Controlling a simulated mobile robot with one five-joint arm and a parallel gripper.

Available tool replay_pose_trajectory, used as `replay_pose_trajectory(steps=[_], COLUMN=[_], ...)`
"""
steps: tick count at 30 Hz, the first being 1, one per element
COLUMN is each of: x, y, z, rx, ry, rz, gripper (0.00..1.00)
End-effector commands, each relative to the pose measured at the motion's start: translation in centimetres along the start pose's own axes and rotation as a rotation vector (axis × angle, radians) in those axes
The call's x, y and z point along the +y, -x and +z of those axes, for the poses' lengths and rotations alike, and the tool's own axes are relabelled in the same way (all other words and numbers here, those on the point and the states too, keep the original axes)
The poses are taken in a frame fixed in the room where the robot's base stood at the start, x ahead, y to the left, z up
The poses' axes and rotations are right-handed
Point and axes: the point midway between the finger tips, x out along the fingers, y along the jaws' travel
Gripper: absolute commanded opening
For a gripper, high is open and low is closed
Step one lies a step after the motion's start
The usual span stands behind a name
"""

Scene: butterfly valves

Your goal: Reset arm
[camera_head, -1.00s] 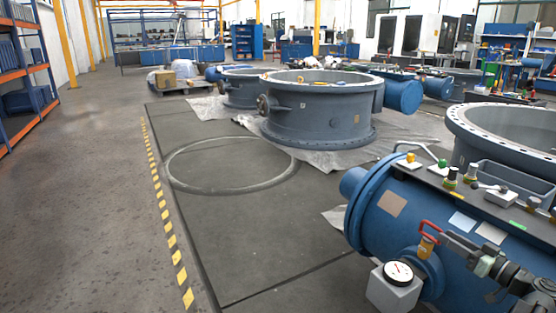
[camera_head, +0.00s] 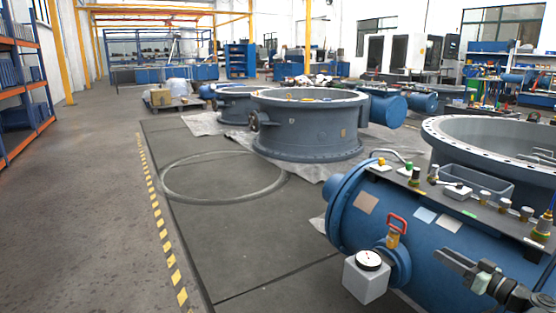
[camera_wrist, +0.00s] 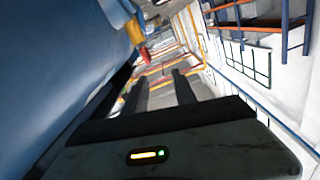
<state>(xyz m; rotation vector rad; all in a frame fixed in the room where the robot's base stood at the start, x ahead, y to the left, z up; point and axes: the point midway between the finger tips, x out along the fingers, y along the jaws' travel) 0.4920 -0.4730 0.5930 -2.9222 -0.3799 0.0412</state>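A blue cylindrical tank (camera_head: 440,235) lies at the lower right in the head view. On it are a valve with a red handle (camera_head: 397,222) and yellow body, and a white box with a round dial gauge (camera_head: 368,260). My gripper (camera_head: 443,256) is at the lower right, in front of the tank and right of the red handle, apart from it. In the wrist view my gripper (camera_wrist: 160,92) shows two dark fingers apart, with nothing between them. The red handle (camera_wrist: 147,54) and the tank's blue side (camera_wrist: 55,60) are at the upper left there.
Large grey flanged valve rings stand behind, one mid-floor (camera_head: 308,125) and one at right (camera_head: 500,145). Small fittings and a grey tray (camera_head: 475,180) sit on the tank. Shelving (camera_head: 25,85) stands at left. The floor (camera_head: 85,210) left of the striped line is clear.

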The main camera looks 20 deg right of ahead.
Motion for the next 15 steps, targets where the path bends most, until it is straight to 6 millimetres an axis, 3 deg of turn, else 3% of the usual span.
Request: replay_pose_trajectory(steps=[8, 15], x=[-2.7, -7.5], y=[-4.5, -10.7], z=[-0.7, -1.1], rx=[-0.016, -0.039], ry=[0.0, 0.0], rz=[-0.08, -0.197], gripper=[0.33, 0.33])
